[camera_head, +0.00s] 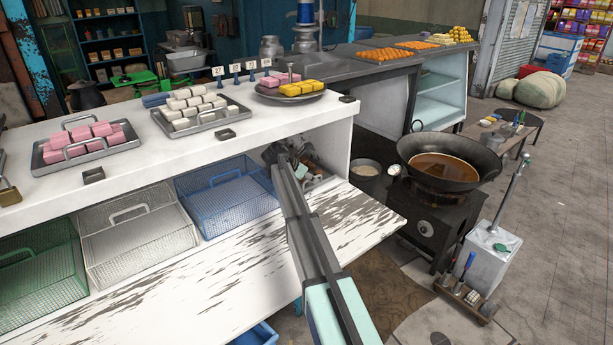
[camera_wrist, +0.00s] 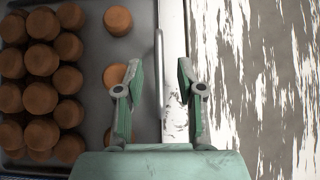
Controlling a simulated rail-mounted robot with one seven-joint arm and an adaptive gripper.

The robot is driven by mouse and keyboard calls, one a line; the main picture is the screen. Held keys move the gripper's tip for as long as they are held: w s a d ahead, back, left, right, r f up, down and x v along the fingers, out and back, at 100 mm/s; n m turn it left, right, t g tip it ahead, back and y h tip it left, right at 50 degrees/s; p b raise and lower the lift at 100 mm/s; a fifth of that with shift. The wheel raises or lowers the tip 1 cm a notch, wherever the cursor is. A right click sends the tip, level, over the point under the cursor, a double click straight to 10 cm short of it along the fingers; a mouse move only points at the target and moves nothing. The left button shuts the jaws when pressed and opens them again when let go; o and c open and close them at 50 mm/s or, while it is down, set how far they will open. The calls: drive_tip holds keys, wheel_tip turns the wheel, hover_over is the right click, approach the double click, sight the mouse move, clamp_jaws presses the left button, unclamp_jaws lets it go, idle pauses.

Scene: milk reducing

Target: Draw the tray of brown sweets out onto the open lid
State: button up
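The tray (camera_wrist: 85,95) of brown sweets (camera_wrist: 42,60) fills the left of the wrist view, with round sweets crowded on its left side and a few nearer its right edge. Its thin metal handle (camera_wrist: 159,70) runs along that right edge. My gripper (camera_wrist: 160,75) is open, with one finger on each side of the handle in the picture; contact cannot be told. The open lid (camera_head: 235,275) is a worn white panel, also at the right of the wrist view (camera_wrist: 260,90). In the head view my gripper (camera_head: 284,158) is inside the right compartment, and my arm largely hides the tray.
Blue (camera_head: 228,195), white (camera_head: 140,238) and green (camera_head: 38,280) wire baskets stand left of my arm. The white counter (camera_head: 255,125) overhangs the compartment and bears trays of sweets. A wok (camera_head: 450,160) on a stove stands to the right. Most of the lid is bare.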

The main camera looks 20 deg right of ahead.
drive_tip(key=shift+x, duration=2.15)
drive_tip(key=shift+c, duration=0.2)
clamp_jaws()
